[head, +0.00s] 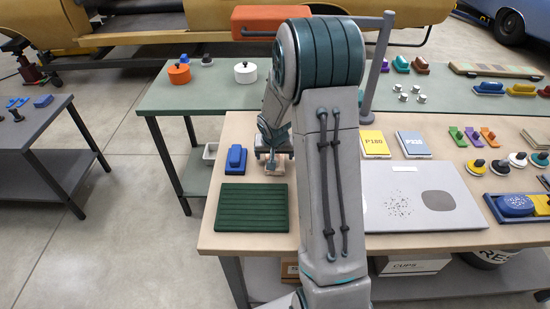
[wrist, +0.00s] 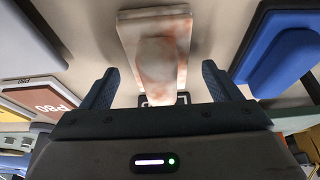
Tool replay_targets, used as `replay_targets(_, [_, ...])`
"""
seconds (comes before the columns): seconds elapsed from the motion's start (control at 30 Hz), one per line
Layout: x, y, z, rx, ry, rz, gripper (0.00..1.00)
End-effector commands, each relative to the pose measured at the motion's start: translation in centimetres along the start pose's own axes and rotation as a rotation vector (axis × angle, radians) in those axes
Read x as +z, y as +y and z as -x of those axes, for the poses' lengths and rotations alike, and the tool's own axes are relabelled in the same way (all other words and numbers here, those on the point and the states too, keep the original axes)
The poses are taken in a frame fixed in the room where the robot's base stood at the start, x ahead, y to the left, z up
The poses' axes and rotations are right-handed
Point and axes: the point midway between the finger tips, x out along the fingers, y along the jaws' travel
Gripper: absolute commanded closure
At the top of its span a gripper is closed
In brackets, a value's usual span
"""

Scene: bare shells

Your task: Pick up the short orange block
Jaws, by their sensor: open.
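My gripper (head: 272,150) is low over the near table, left of my arm. In the wrist view its fingers (wrist: 160,82) are open, one on each side of a pale block with faint orange patches (wrist: 155,38). The block has a rounded raised part on a flat rectangular base. Its near end lies between the fingertips, with gaps at both sides. In the head view only part of the pale block (head: 270,170) shows beneath the gripper. No plainly orange block shows near the gripper, and I cannot tell whether this is the short orange one.
A blue block (head: 236,158) stands just left of the gripper; it also shows in the wrist view (wrist: 278,50). A ridged green mat (head: 252,207) lies in front. Sandpaper packs (head: 375,143) and a grey board (head: 423,195) lie right of my arm. An orange pot (head: 179,73) stands behind.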

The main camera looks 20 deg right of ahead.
Motion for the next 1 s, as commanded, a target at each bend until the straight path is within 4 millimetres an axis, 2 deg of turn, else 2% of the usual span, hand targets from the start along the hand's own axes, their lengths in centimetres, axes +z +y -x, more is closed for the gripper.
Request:
replay_targets(0.1, [0.01, 0.02, -0.67, 0.001, 0.000, 0.000, 0.16])
replay_targets(0.33, [-0.01, 0.01, -0.76, 0.000, 0.001, 0.000, 0.16])
replay_targets(0.37, [-0.01, 0.01, -0.75, 0.000, 0.001, 0.000, 0.22])
replay_targets(0.5, [0.00, 0.01, -0.75, 0.000, 0.001, 0.000, 0.61])
replay_targets(0.53, [0.00, 0.01, -0.74, 0.000, 0.001, 0.000, 0.67])
replay_targets(0.83, [-0.05, 0.02, -0.66, 0.000, 0.001, 0.000, 0.67])
replay_targets(1.0, [-0.40, -0.01, 0.08, -0.001, 0.003, 0.000, 0.67])
